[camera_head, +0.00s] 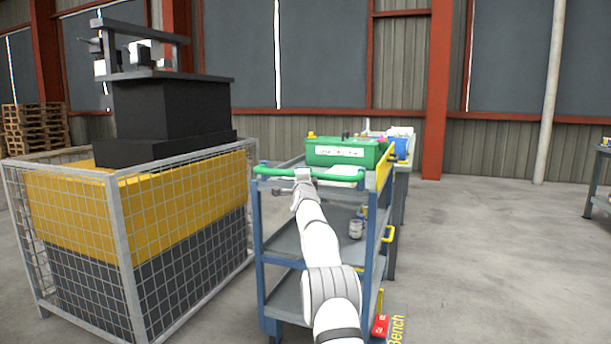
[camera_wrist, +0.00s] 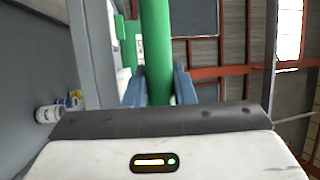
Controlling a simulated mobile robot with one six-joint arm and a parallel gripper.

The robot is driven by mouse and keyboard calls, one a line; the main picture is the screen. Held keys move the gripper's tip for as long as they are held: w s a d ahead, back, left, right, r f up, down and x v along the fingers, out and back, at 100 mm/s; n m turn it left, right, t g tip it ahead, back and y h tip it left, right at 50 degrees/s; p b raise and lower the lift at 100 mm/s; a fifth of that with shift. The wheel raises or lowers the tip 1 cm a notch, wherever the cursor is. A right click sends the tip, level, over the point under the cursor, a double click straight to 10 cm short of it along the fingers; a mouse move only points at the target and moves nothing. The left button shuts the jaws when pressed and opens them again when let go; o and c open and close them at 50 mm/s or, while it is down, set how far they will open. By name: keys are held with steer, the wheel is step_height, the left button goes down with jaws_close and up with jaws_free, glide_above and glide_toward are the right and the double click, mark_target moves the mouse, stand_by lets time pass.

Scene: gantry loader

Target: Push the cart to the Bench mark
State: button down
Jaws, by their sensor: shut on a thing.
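The cart (camera_head: 285,242) stands ahead of me, with blue posts, grey shelves and a green push handle (camera_head: 272,172) across its near top end. My gripper (camera_head: 303,180) is shut on the handle, left of its middle. In the wrist view, the green handle (camera_wrist: 156,45) runs between the two fingers of my gripper (camera_wrist: 158,88). Yellow "Bench" lettering (camera_head: 397,330) lies on the floor just right of the cart's near end; any further outline of that mark is hidden or out of view.
A caged machine (camera_head: 130,225) stands close on the cart's left. A green box (camera_head: 345,152) sits on the cart's top and a canister (camera_head: 356,229) on its middle shelf. A table with bins (camera_head: 400,148) stands beyond. A red object (camera_head: 380,326) is by the cart's lower right.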

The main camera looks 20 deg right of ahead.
steer(key=shift+w+a+r, duration=0.1)
steer(key=shift+a+r, duration=0.05)
steer(key=shift+a, duration=0.15)
steer(key=c, duration=1.6)
jaws_free()
steer(key=shift+o, duration=0.6)
steer(key=shift+w+f, duration=0.2)
steer(key=shift+o, duration=1.4)
steer(key=shift+s+d, duration=0.15)
steer(key=shift+d, duration=0.1)
steer(key=shift+b+v, duration=0.8)
steer(key=shift+b, duration=0.2)
steer(key=b+v, duration=0.1)
steer(key=v, duration=0.5)
steer(key=shift+b, duration=0.3)
